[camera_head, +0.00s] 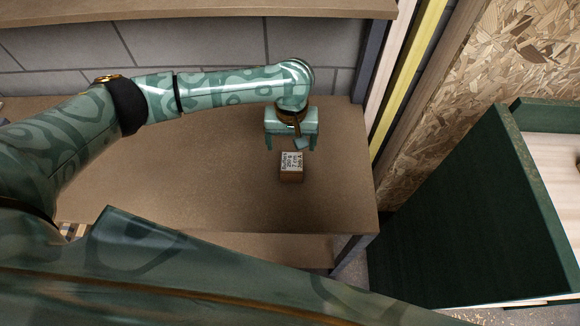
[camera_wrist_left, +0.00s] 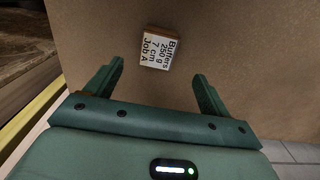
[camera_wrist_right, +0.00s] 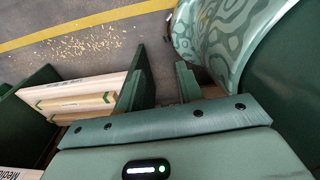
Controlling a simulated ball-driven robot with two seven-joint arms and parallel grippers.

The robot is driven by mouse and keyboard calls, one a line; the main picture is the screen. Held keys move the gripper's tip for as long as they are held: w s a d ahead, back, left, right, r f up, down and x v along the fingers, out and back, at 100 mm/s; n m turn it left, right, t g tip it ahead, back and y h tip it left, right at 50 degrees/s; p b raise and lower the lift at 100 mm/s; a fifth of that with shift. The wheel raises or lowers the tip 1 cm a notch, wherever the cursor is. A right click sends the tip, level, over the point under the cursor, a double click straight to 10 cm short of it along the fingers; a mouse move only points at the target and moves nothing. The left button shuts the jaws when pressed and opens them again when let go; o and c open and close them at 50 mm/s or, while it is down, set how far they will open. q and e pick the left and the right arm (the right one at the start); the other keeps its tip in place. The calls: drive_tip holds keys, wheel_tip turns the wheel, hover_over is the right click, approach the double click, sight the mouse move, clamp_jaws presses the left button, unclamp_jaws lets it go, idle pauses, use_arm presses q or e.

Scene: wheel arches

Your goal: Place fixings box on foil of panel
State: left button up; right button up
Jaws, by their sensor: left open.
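The fixings box (camera_head: 291,167) is a small brown carton with a white label, standing on the brown bench top (camera_head: 180,180). In the left wrist view its label on the box (camera_wrist_left: 160,48) reads Buffers, 250 g, 7 cm, Job A. My left gripper (camera_head: 291,145) is open and empty, just behind the box in the head view. In the left wrist view the box lies beyond the fingertips (camera_wrist_left: 157,70), between their lines and apart from them. My right gripper (camera_wrist_right: 160,78) shows a gap between its fingers, with nothing held. I cannot make out any foil or panel.
A dark green crate (camera_head: 455,205) stands right of the bench; in the right wrist view, pale boards (camera_wrist_right: 85,95) lie in a green-walled holder. A shelf edge (camera_head: 190,12) runs above the bench. A yellow upright (camera_head: 408,75) stands behind its right end. Bare bench surrounds the box.

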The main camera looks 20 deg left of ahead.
sight(291, 161)
use_arm(q)
wheel_tip(291, 161, down, 7)
drive_tip(key=shift+r+b, duration=0.1)
drive_tip(key=shift+b, duration=1.1)
drive_tip(key=f+b, duration=0.1)
drive_tip(key=f, duration=0.1)
drive_tip(key=f+b, duration=0.2)
drive_tip(key=f, duration=0.1)
drive_tip(key=shift+w+f, duration=0.3)
drive_tip(key=shift+r, duration=0.15)
use_arm(e)
wheel_tip(291, 161, down, 6)
drive_tip(key=a, duration=0.1)
drive_tip(key=shift+s+f, duration=0.2)
drive_tip(key=shift+s, duration=0.25)
use_arm(q)
drive_tip(key=c, duration=1.3)
use_arm(e)
drive_tip(key=shift+a, duration=0.1)
use_arm(q)
drive_tip(key=shift+r, duration=0.1)
